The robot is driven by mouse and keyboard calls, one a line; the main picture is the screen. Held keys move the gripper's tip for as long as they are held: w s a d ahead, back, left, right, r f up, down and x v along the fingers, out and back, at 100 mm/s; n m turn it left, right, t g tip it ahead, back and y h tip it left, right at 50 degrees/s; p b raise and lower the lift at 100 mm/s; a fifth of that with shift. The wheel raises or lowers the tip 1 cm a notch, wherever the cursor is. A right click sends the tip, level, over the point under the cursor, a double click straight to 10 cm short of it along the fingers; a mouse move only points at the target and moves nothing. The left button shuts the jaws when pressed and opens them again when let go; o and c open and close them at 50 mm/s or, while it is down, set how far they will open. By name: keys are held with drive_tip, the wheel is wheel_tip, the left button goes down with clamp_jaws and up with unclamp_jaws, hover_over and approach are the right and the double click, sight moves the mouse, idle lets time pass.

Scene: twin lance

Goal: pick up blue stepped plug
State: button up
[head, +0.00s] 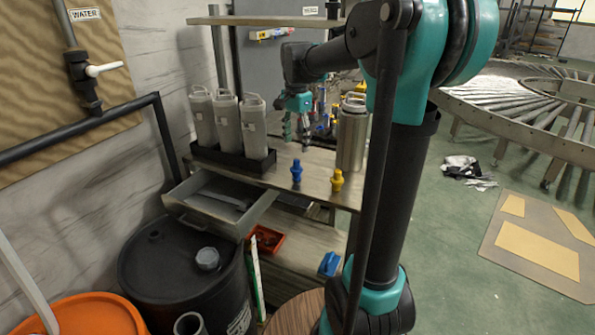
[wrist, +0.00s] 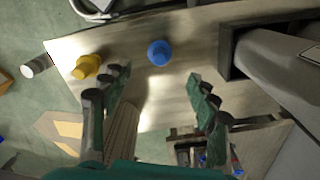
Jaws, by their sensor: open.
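The blue stepped plug (head: 296,171) stands upright on the wooden bench top, near its front edge. It also shows in the wrist view (wrist: 159,53), at the top middle, apart from my gripper. My gripper (head: 297,146) is above the bench, pointing down, behind and above the plug in the head view. In the wrist view my gripper (wrist: 160,85) has its two fingers wide apart with nothing between them. The plug lies beyond the fingertips there. A yellow plug (head: 337,180) stands to the right of the blue one, and shows at left in the wrist view (wrist: 87,66).
Grey canisters (head: 226,122) stand in a dark tray left of my gripper. A metal flask (head: 352,135) stands at right behind the yellow plug. An open drawer (head: 220,200) juts out below the bench. A black drum (head: 180,265) stands at lower left.

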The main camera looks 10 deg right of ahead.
sight(296, 160)
wheel_tip(296, 160, down, 10)
drive_tip(key=shift+f, duration=0.1)
idle(0.4)
drive_tip(key=c, duration=1.1)
